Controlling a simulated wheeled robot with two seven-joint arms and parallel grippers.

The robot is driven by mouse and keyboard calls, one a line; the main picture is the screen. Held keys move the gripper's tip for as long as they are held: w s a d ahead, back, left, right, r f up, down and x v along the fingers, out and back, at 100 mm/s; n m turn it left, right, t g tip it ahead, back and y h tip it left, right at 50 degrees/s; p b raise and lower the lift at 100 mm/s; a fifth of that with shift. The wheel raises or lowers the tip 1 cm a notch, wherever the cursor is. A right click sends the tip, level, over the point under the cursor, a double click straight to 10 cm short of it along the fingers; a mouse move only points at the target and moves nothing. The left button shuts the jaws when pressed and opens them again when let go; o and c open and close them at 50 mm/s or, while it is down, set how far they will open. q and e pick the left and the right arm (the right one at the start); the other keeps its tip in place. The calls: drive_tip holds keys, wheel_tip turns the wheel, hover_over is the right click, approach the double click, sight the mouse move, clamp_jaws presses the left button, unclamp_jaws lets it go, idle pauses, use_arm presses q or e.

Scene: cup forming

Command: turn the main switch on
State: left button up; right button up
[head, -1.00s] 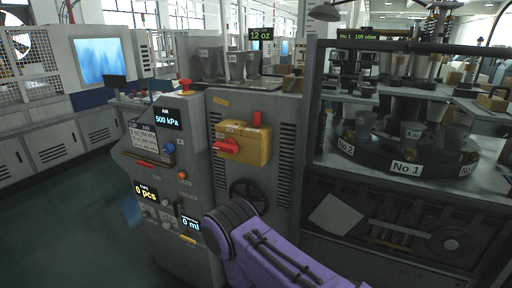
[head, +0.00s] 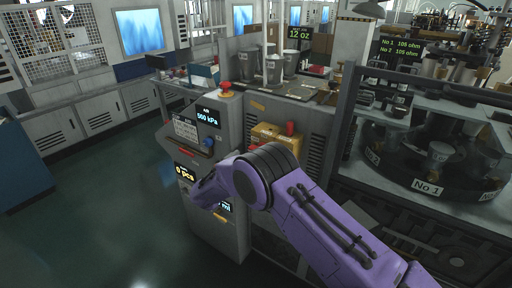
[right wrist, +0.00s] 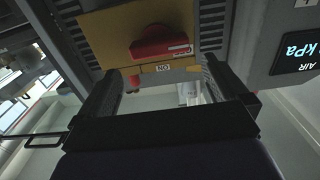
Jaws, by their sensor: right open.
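The main switch is a red handle (right wrist: 160,42) on a yellow box (right wrist: 105,32) on the front of the grey machine cabinet. The handle lies beyond the fingertips, and nothing is held. In the head view the yellow box (head: 278,138) is partly covered by my purple right arm, which hides most of the handle and the right gripper. My left gripper is not in view.
The air display (head: 208,117) and a red mushroom button (head: 226,88) are on the cabinet left of the switch. A framed turntable station (head: 427,188) stands close on the right. Metal cups (head: 273,68) sit on top. The floor at left is clear.

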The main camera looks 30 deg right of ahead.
drive_tip(key=p+x, duration=0.1)
drive_tip(key=x, duration=0.5)
drive_tip(key=shift+d+p, duration=0.2)
drive_tip(key=shift+p, duration=0.1)
drive_tip(key=c, duration=0.7)
drive_tip(key=shift+c, duration=0.2)
drive_tip(key=shift+s+d+m+b, duration=0.1)
drive_tip(key=shift+s+m+b, duration=0.05)
drive_tip(key=shift+m+b, duration=4.6)
drive_tip(key=shift+s+d+m+b, duration=0.1)
drive_tip(key=shift+s+m+b, duration=0.05)
drive_tip(key=shift+m+b, duration=4.6)
drive_tip(key=shift+n+b, duration=0.4)
drive_tip(key=shift+b, duration=0.05)
